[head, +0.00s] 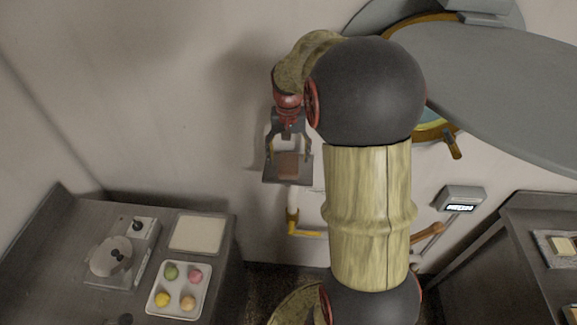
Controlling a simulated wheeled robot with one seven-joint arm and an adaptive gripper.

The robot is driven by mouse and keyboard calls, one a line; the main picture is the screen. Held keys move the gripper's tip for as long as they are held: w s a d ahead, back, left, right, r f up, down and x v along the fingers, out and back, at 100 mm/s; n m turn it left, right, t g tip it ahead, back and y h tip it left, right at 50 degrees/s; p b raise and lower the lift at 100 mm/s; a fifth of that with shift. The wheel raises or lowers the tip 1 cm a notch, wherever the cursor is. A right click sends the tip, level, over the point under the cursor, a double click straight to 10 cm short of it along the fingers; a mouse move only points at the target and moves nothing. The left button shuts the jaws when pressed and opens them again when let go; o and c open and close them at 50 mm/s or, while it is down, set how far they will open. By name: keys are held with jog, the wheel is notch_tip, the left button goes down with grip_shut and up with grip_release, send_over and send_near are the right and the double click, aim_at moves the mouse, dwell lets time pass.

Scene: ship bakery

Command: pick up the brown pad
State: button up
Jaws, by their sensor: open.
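The brown pad (289,166) is a small reddish-brown block. It lies on a small dark grey plate (273,178) against the pale wall, left of the middle in the head view. My gripper (289,153) is above the pad with its two fingers spread, one on each side of it. The fingers look apart from the pad, but I cannot tell how far the tips are from the plate. The plate's far part is partly hidden by my gripper.
A counter at lower left holds a white tray (181,263) with several coloured balls, a pale square board (197,233) and a grey device (112,258). A counter with a tray stands at right.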

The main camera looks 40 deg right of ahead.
aim_at(288, 165)
notch_tip(288, 165, down, 3)
jog(key=shift+r, duration=0.1)
jog(key=c, duration=1)
